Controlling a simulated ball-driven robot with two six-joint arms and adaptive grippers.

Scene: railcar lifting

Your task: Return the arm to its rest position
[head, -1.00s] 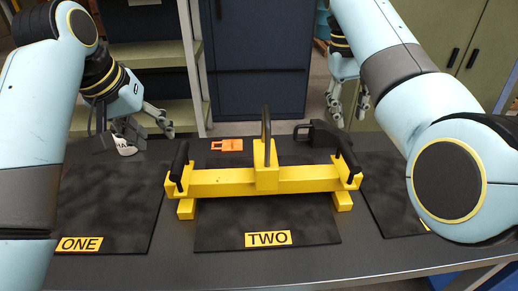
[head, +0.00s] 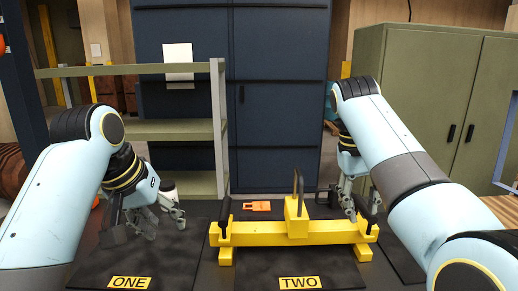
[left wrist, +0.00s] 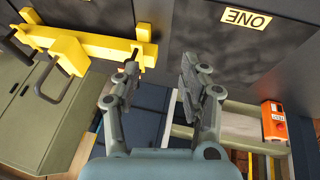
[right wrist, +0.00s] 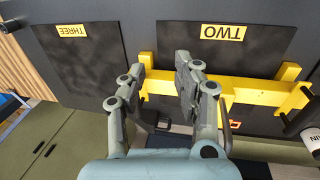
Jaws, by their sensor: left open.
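My left gripper (head: 160,213) is open and empty above the mat marked ONE (head: 132,262). In the left wrist view its two fingers (left wrist: 158,82) stand apart with nothing between them. My right gripper (head: 360,200) is behind the right end of the yellow lifting beam (head: 270,233). In the right wrist view its fingers (right wrist: 162,72) are apart and empty; they overlap the beam's end in the picture, and I cannot tell whether they touch it. The beam lies across the mat marked TWO (head: 318,272), with a dark upright handle (head: 298,190) at its middle.
An orange piece (head: 257,206) lies behind the beam. A dark block (head: 325,197) stands near my right gripper. A white-and-black labelled object (head: 168,188) is behind my left gripper. A shelf (head: 150,130) and green cabinet (head: 430,105) stand behind the table.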

